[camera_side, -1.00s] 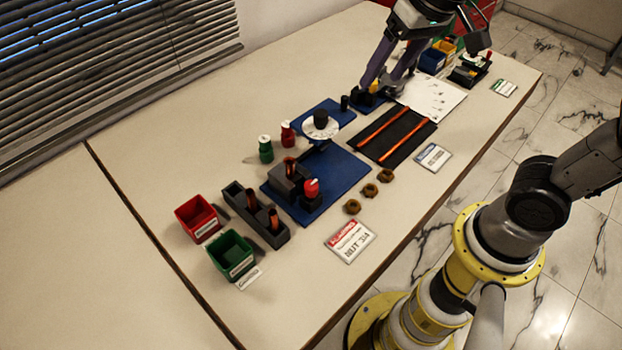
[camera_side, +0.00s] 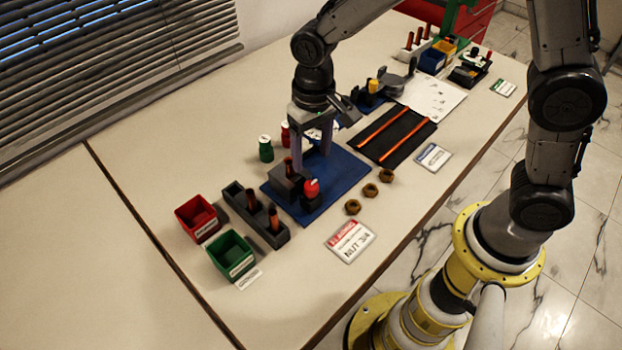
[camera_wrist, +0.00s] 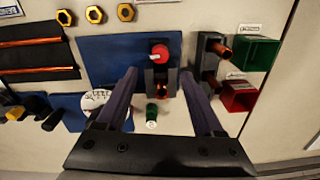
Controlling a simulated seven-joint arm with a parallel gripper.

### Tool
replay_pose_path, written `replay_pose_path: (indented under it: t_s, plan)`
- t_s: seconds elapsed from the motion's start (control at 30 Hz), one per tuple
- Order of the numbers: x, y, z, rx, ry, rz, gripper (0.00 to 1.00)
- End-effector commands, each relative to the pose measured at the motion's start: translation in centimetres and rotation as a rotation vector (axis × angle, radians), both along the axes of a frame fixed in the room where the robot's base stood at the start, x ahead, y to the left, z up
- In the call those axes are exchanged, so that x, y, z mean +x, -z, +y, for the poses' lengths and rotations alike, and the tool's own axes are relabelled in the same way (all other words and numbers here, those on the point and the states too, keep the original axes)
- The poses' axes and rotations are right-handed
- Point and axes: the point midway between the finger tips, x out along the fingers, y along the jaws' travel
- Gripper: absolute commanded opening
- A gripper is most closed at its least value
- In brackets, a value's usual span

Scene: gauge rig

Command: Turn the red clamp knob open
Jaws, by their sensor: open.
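The red clamp knob (camera_side: 312,187) sits on top of a dark clamp block (camera_side: 287,182) on the blue base plate (camera_side: 345,182). In the wrist view the red knob (camera_wrist: 159,53) is just beyond and between my fingertips, with copper-coloured material showing in the block below it. My gripper (camera_side: 312,150) points down over the blue plate, behind the knob in the side view. It also shows in the wrist view (camera_wrist: 158,75), with its two fingers wide apart and nothing between them gripped. The fingers partly hide the white dial (camera_wrist: 97,98) in the wrist view.
A grey block with copper cylinders (camera_side: 256,214), a red bin (camera_side: 197,217) and a green bin (camera_side: 231,256) stand left of the plate. Several brass nuts (camera_side: 370,190) lie in front. A green bottle (camera_side: 265,149) stands behind. Bare table lies around the sign (camera_side: 349,240).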

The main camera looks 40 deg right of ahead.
Motion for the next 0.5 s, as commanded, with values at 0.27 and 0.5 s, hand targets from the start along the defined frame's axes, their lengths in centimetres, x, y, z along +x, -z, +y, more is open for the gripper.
replay_pose_path:
  t_s: [0.27,0.5]
  plan:
    - [-0.1,5.4,0.1,-0.001,0.0,0.005,0.69]
    - [0.0,8.1,0.2,0.0,0.001,0.001,0.69]
